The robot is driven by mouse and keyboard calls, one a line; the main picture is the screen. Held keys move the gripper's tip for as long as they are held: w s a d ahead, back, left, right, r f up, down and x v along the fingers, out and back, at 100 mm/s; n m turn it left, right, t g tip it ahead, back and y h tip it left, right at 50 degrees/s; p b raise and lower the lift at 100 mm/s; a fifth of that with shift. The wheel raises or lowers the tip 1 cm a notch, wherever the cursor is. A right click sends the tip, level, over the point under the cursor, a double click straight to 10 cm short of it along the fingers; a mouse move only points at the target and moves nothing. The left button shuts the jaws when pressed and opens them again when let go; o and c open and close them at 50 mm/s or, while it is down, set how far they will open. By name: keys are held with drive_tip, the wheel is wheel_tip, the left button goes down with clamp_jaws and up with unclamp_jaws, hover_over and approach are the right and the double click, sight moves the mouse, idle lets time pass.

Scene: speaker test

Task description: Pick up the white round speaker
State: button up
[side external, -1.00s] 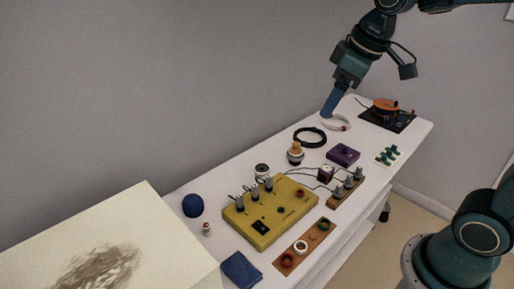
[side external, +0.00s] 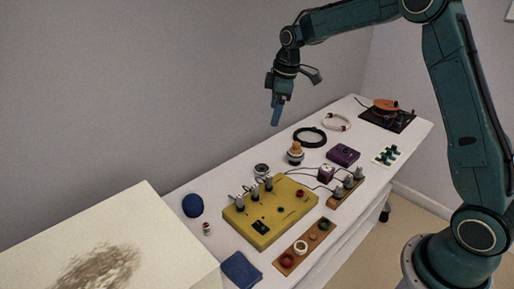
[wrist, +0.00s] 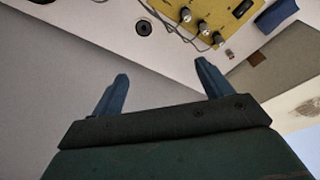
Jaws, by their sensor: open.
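A small white round thing with a dark centre, which looks like the speaker (side external: 262,170), sits on the white table behind the yellow box. It also shows in the wrist view as a round thing (wrist: 144,27) near the top edge, beside the yellow box. My gripper (side external: 276,117) hangs in the air above the table's back edge, pointing down, higher than the speaker and apart from it. In the wrist view its two blue fingers (wrist: 160,72) are spread apart with nothing between them.
The yellow box (side external: 268,212) with grey posts and wires stands right in front of the speaker. A blue dome (side external: 193,205) is to its left, and a jar with an orange top (side external: 295,154) to its right. A black ring (side external: 310,137) and purple box (side external: 343,155) lie farther right.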

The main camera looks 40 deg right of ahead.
drive_tip(key=w+d+f+n, duration=0.1)
drive_tip(key=w+f, duration=0.2)
drive_tip(key=f, duration=0.3)
drive_tip(key=w+d+f+n+g, duration=0.1)
drive_tip(key=w+d+f, duration=0.1)
drive_tip(key=f, duration=0.4)
drive_tip(key=shift+w+f+n+y, duration=0.2)
drive_tip(key=shift+w+n+y, duration=0.1)
drive_tip(key=shift+w, duration=0.15)
drive_tip(key=shift+d+f, duration=0.1)
drive_tip(key=shift+f, duration=0.05)
hover_over(262, 168)
drive_tip(key=f, duration=0.8)
drive_tip(key=shift+s+d, duration=0.15)
drive_tip(key=shift+s, duration=0.1)
drive_tip(key=shift+f, duration=0.15)
drive_tip(key=shift+w+f, duration=0.15)
drive_tip(key=shift+f, duration=2.4)
